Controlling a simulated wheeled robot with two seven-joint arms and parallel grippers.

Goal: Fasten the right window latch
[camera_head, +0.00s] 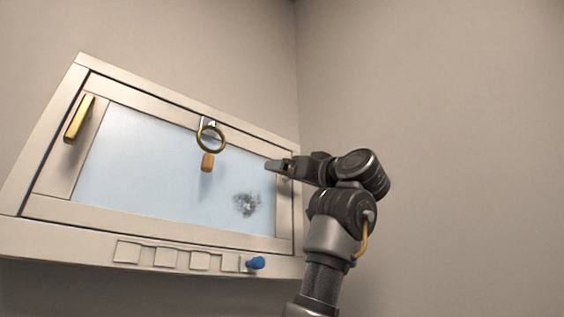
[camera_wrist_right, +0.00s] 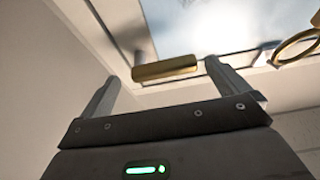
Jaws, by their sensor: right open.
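A framed window (camera_head: 52,180) with a pale blue pane is on the wall in the head view. The right latch, a gold bar (camera_wrist_right: 165,68), shows in the right wrist view at the frame's edge. It lies across the gap between my fingertips. In the head view it is mostly hidden behind my right gripper (camera_head: 279,166), which is at the window's right side. The right gripper is open, with its two fingers spread (camera_wrist_right: 161,73) in the wrist view. I cannot tell whether they touch the bar. A matching gold left latch (camera_head: 80,118) is on the left frame. My left gripper is not in view.
A gold ring (camera_head: 211,151) with a tan tab (camera_head: 207,162) hangs at the top frame; the ring also shows in the wrist view (camera_wrist_right: 281,55). A dark smudge (camera_head: 247,204) marks the pane. A blue knob (camera_head: 256,263) is on the sill. The right wall is bare.

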